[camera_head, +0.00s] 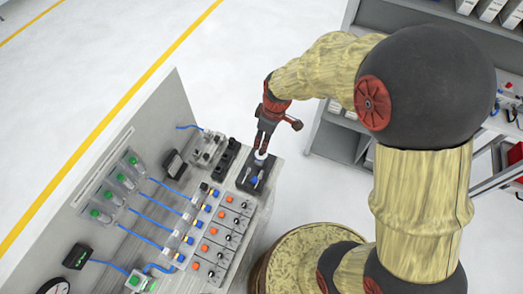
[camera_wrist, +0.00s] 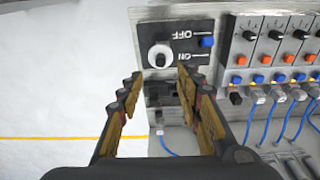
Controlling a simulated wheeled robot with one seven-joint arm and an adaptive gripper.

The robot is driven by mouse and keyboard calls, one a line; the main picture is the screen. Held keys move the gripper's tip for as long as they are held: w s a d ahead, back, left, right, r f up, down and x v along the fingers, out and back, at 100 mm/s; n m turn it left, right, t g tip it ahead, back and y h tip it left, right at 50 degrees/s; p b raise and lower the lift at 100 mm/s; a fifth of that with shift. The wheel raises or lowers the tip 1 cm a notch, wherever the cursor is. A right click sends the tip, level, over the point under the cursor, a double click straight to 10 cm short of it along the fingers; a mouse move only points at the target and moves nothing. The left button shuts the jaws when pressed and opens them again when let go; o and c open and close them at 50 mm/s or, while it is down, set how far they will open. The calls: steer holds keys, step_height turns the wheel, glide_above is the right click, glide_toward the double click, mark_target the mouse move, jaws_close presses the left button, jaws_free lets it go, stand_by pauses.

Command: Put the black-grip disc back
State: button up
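A small white round disc (camera_wrist: 159,55) shows on a dark plate (camera_wrist: 185,62) marked OFF and ON in the wrist view. A grey spot is at its middle, and a small dark piece (camera_wrist: 163,34) shows just above it. I cannot tell which part is the black grip. In the head view the white disc (camera_head: 260,155) is right under my fingertips. My gripper (camera_wrist: 159,76) is open, with a finger on each side below the disc in the wrist view and nothing seen between them. It points down over the plate in the head view (camera_head: 262,148). I cannot tell whether it touches the disc.
A blue knob (camera_wrist: 207,42) sits beside the disc on the plate. Rows of switches with orange buttons (camera_head: 213,231) and blue cables stand close by on the grey bench. A black block (camera_head: 226,158) is just left of the plate. A shelf (camera_head: 345,140) stands at right; floor lies beyond.

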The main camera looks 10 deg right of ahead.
mark_target(261, 153)
steer(key=f, duration=0.7)
steer(key=shift+w+a+f, duration=0.15)
steer(key=shift+w+a, duration=0.1)
steer(key=shift+a, duration=0.15)
jaws_close()
